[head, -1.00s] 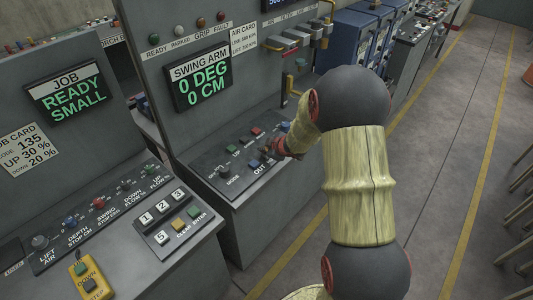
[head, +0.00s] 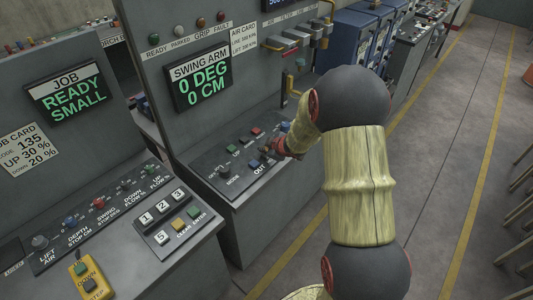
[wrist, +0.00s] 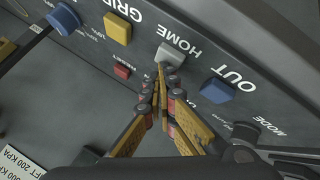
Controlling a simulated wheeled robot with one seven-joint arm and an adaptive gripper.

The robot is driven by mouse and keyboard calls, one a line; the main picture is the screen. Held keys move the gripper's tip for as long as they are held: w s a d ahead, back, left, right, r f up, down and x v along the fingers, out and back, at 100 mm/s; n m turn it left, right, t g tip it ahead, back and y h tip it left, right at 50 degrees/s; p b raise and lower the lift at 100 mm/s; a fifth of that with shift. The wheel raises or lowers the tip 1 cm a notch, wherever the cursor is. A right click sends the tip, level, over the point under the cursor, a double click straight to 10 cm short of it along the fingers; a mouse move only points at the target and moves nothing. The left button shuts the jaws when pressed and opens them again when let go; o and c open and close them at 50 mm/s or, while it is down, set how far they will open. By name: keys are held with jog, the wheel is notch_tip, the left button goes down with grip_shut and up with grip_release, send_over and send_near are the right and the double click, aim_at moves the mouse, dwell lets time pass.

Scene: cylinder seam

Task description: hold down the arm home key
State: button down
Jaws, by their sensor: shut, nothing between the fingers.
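The grey-white HOME key (wrist: 172,54) is on the sloped swing arm panel, beside its HOME label in the wrist view. My gripper (wrist: 161,68) is shut and empty, with its fingertips at the lower edge of that key. They look to be at or touching it; I cannot tell whether the key is pressed down. In the head view my gripper (head: 268,154) is over the panel, and my arm and fingers hide the HOME key. The swing arm display (head: 202,80) reads 0 DEG and 0 CM.
Near the fingertips are a blue OUT key (wrist: 218,90), a red RESET key (wrist: 122,72) and a yellow GRIP key (wrist: 117,28). A mode knob (head: 224,172) is on the panel's left. The job display (head: 66,97) reads READY SMALL.

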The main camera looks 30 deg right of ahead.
jog(key=shift+r, duration=0.1)
jog(key=shift+r+p, duration=0.8)
jog(key=shift+p, duration=0.2)
notch_tip(320, 180, up, 5)
jog(key=p, duration=0.5)
dwell(0.4)
